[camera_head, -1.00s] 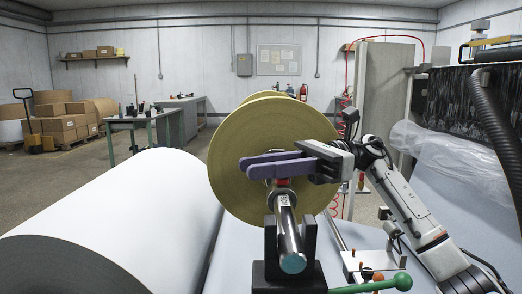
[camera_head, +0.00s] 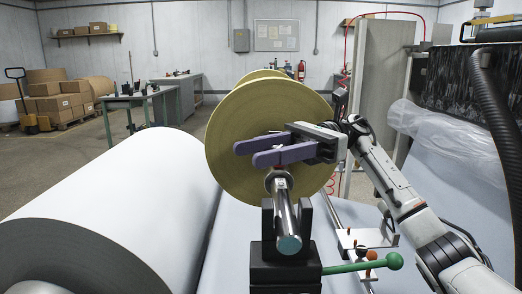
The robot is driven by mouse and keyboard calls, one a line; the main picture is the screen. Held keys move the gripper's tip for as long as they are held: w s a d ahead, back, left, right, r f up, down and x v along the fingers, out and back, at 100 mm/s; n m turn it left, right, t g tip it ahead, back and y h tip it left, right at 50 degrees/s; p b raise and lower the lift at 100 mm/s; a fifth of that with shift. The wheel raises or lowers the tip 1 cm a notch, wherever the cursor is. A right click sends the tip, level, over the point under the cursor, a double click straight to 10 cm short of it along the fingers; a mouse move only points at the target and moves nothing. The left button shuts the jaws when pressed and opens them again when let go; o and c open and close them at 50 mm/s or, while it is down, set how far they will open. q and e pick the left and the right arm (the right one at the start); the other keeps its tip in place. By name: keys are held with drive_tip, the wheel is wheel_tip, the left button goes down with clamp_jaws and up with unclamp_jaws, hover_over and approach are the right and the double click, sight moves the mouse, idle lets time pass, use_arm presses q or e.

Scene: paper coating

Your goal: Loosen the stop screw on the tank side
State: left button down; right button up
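My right gripper (camera_head: 247,153) has two purple fingers, with a visible gap between them and nothing held. It points left in front of the yellowish roll (camera_head: 228,178), above the shaft. The silver shaft (camera_head: 284,215) comes forward from the roll and rests in a black holder (camera_head: 268,238). A round collar with red on it (camera_head: 279,178) sits on the shaft just below the fingers, apart from them. I cannot make out a stop screw for certain; the fingers may cover part of the collar area. My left gripper is out of view.
A large white roll (camera_head: 120,200) fills the left front. A green-handled lever (camera_head: 393,261) sticks out right of the holder, near a metal bracket with orange knobs (camera_head: 361,251). Clear plastic sheeting (camera_head: 440,135) hangs at the right.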

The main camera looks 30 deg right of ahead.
wheel_tip(320, 180, up, 10)
drive_tip(key=p, duration=0.2)
idle(0.5)
